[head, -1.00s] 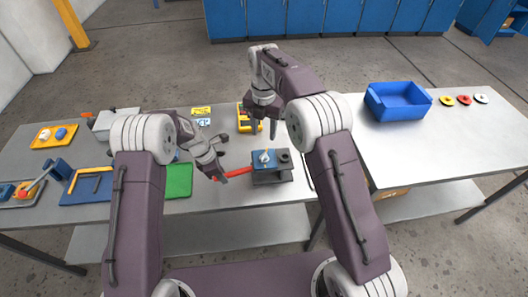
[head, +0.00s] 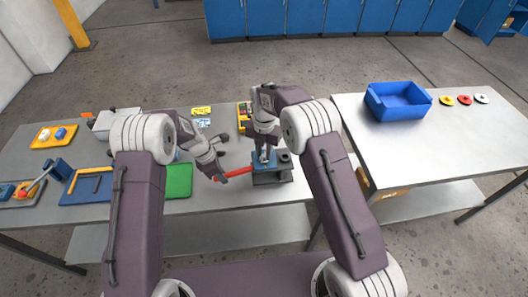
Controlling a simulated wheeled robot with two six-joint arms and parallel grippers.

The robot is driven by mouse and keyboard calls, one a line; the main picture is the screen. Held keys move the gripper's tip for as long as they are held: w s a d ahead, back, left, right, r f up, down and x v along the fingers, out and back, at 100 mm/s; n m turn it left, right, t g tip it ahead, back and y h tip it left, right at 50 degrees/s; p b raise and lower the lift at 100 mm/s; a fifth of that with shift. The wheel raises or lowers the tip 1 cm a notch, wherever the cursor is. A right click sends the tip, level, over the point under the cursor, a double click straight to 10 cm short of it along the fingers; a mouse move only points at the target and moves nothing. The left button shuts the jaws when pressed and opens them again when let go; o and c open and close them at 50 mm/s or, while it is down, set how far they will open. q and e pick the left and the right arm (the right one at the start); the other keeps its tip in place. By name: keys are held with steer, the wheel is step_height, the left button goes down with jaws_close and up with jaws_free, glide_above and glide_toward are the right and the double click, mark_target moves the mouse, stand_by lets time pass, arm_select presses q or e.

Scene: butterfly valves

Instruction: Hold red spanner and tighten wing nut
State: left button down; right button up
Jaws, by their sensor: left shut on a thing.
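My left gripper (head: 220,178) is shut on the spanner's left end. My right gripper (head: 264,156) points straight down over the fixture's top, where its fingers hide the wing nut. Whether those fingers are open, or touch the wing nut, is too small to tell. A dark round part (head: 284,157) shows on the fixture's right side.
A green mat (head: 178,181) and a blue tray (head: 88,187) lie left of the fixture. A yellow tray (head: 42,140) is at far left. A blue bin (head: 398,101) and several coloured discs (head: 464,100) sit on the right table, which has free room in front.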

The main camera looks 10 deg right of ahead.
jaws_close()
steer(key=shift+m, duration=0.3)
steer(key=m, duration=0.5)
steer(key=shift+m, duration=0.4)
steer(key=m, duration=0.7)
steer(key=shift+w, duration=0.15)
steer(key=m, duration=0.6)
steer(key=shift+r+m, duration=0.1)
steer(key=shift+m, duration=0.2)
steer(key=m, duration=0.5)
steer(key=shift+w+m, duration=0.1)
steer(key=shift+m, duration=0.7)
